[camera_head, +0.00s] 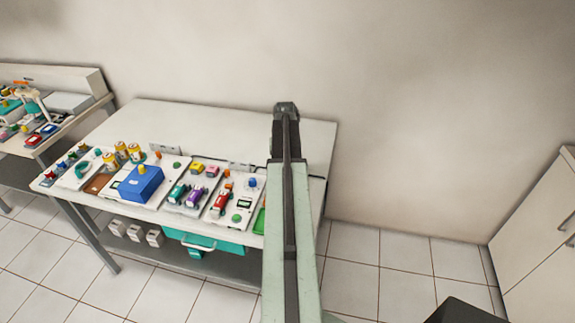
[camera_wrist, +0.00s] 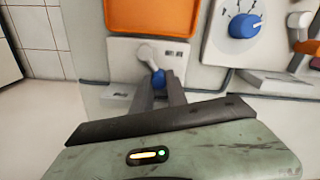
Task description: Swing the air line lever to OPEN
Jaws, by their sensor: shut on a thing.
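In the wrist view, the lever (camera_wrist: 146,54) is a short pale arm with a blue knob (camera_wrist: 158,78) at its end, mounted on a light plate (camera_wrist: 121,60). My gripper (camera_wrist: 160,85) has its two dark fingers on either side of the blue knob, shut on it. The lever runs from its pivot at the top of the plate down toward my fingers, leaning slightly right. Small dark labels are on the plate, too small to read. In the head view, my own arm hides the lever and my fingertips.
In the wrist view, an orange tray (camera_wrist: 152,14) lies beyond the plate, and a panel with a blue dial (camera_wrist: 244,25) is at right. In the head view, the white table (camera_head: 220,121) holds a blue box (camera_head: 141,184) and several small devices left of my arm.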

